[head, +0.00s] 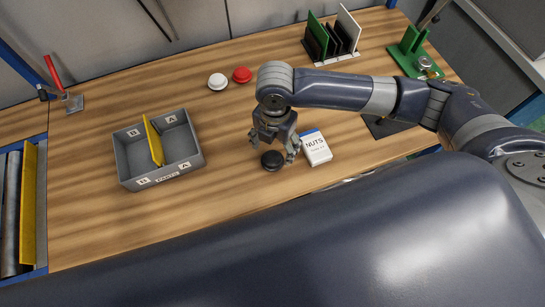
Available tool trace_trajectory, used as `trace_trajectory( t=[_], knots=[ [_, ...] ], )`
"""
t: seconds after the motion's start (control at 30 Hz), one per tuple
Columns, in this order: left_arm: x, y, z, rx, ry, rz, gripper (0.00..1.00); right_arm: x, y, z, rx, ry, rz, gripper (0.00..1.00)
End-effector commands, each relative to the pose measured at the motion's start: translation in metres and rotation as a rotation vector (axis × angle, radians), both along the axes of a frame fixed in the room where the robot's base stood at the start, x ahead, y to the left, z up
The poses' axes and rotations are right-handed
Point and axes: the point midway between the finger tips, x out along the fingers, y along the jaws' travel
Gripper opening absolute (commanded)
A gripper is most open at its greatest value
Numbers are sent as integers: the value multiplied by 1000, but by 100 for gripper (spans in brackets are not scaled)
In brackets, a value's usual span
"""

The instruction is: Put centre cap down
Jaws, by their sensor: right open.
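A round black cap (272,160), which looks like the centre cap, lies flat on the wooden table. My right gripper (274,152) is just above and around it, its fingers spread to either side. It is open, and I see no clear contact between fingers and cap. My left gripper is not in view.
A grey two-compartment bin (128,172) with a yellow divider stands left. A nuts box (316,149) sits close right of the gripper. White (217,82) and red (242,75) round pieces, a card rack (331,58) and a green fixture (412,55) are farther back. Table between bin and gripper is clear.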

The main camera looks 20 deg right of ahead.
Motion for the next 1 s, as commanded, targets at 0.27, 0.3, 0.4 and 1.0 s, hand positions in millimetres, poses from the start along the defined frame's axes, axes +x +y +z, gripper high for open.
trace_trajectory(
  t=[0.27, 0.3, 0.4, 1.0],
  knots=[
    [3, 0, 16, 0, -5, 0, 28, -1, 5, -34, -1, 2, -1, 69],
    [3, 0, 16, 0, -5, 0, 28, -1, 5, -40, 0, 1, -2, 69],
    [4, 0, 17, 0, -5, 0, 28, 0, 5, -49, 1, -1, 1, 69],
    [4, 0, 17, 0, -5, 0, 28, 0, 5, -53, 1, -2, 1, 24]
  ],
)
